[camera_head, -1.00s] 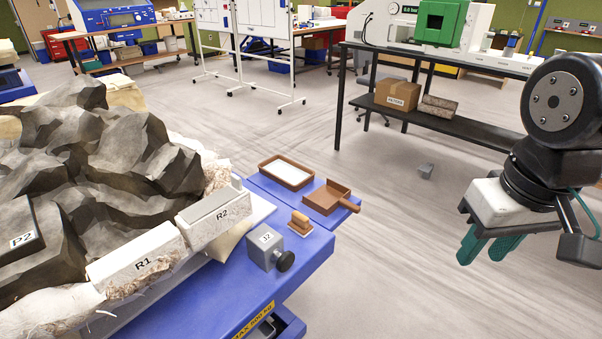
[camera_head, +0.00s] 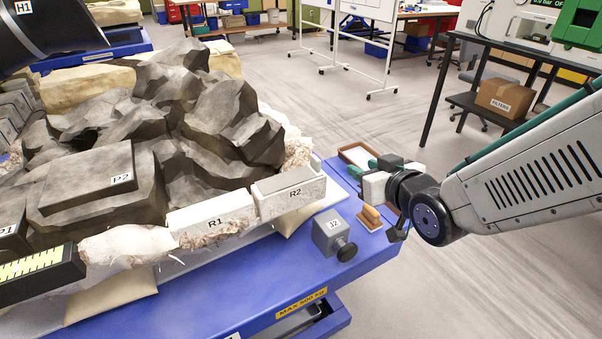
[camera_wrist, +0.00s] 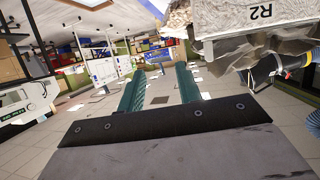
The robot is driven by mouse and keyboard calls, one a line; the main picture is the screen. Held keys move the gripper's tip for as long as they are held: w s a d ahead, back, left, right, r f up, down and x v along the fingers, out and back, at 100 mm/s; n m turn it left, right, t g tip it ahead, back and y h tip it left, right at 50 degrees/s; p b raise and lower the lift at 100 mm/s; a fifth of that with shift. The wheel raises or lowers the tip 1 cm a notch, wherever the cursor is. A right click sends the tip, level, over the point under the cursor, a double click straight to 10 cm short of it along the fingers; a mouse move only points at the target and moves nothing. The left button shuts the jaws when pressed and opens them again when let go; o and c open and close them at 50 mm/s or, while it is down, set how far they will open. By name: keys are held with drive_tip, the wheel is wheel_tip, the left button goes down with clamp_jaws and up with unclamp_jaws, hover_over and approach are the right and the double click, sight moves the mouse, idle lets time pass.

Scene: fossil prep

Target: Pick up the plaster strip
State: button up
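No piece is clearly labelled as the plaster strip. White-faced blocks marked R1 (camera_head: 208,222) and R2 (camera_head: 290,193) sit along the near edge of the grey rock mass; R2 also shows at the top right of the wrist view (camera_wrist: 258,18). A brown tray (camera_head: 347,149) lies at the back of the blue table, partly hidden by my gripper; I cannot tell what its white content is. My gripper (camera_head: 366,168), with green fingers, is over the table's far right corner, right of R2. In the wrist view its fingers (camera_wrist: 160,85) are apart with nothing between them.
A grey block marked 32 (camera_head: 330,234) with a black knob and a wooden-handled brush (camera_head: 370,217) stand on the blue table (camera_head: 240,290). The grey rock mass (camera_head: 170,120) fills the left. Open floor lies beyond the table; a dark bench with a cardboard box (camera_head: 504,98) is at right.

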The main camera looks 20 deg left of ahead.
sight(312, 159)
drive_tip(key=a+y, duration=0.1)
drive_tip(key=a, duration=0.1)
drive_tip(key=s+a+n+y, duration=0.1)
drive_tip(key=a, duration=0.1)
drive_tip(key=s+a+f+y, duration=0.1)
drive_tip(key=a, duration=0.2)
drive_tip(key=shift+s+n, duration=0.2)
drive_tip(key=shift+n, duration=0.1)
drive_tip(key=x, duration=0.7)
drive_tip(key=shift+a, duration=0.1)
clamp_jaws()
